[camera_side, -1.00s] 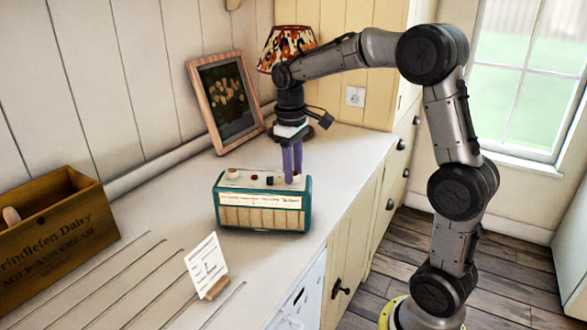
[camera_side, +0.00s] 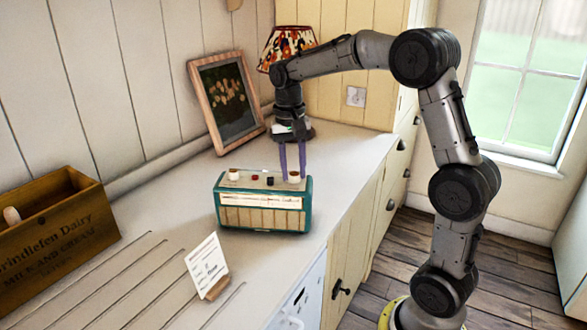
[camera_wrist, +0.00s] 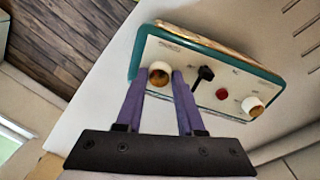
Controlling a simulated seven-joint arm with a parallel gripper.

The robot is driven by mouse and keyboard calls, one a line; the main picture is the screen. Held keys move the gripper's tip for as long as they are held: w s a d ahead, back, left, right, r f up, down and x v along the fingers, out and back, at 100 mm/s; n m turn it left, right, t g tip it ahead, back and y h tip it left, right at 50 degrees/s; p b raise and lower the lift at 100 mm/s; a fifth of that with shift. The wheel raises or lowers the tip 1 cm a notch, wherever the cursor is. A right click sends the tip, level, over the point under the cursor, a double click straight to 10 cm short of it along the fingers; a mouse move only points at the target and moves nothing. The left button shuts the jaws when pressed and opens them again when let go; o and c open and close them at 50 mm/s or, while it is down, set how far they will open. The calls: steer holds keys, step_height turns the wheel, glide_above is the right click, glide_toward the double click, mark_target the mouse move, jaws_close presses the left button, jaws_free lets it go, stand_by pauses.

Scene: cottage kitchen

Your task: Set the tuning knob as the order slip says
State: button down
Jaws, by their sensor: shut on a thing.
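A teal radio (camera_side: 219,208) with a cream top panel and slatted front stands on the counter. My gripper (camera_side: 292,174) points down over its right end in the side view, shut on a cream knob (camera_side: 294,177) with a brown top. In the wrist view my gripper (camera_wrist: 161,74) has a purple finger on each side of this knob (camera_wrist: 159,78). A second cream knob (camera_side: 234,174) sits at the other end. A red button (camera_wrist: 222,94) and a black lever (camera_wrist: 205,74) lie between. The order slip (camera_side: 206,260) stands in a wooden holder; its writing is too small to read.
A wooden dairy crate (camera_side: 60,250) stands at the left. A framed picture (camera_side: 226,102) leans on the back wall, beside a lamp (camera_side: 285,48) with a patterned shade.

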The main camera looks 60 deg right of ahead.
mark_target(290, 174)
steer(key=shift+m, duration=0.6)
steer(key=c, duration=0.5)
jaws_free()
steer(key=shift+r, duration=0.1)
steer(key=r, duration=1.3)
steer(key=shift+w+a+r, duration=0.2)
steer(key=shift+w+r, duration=0.15)
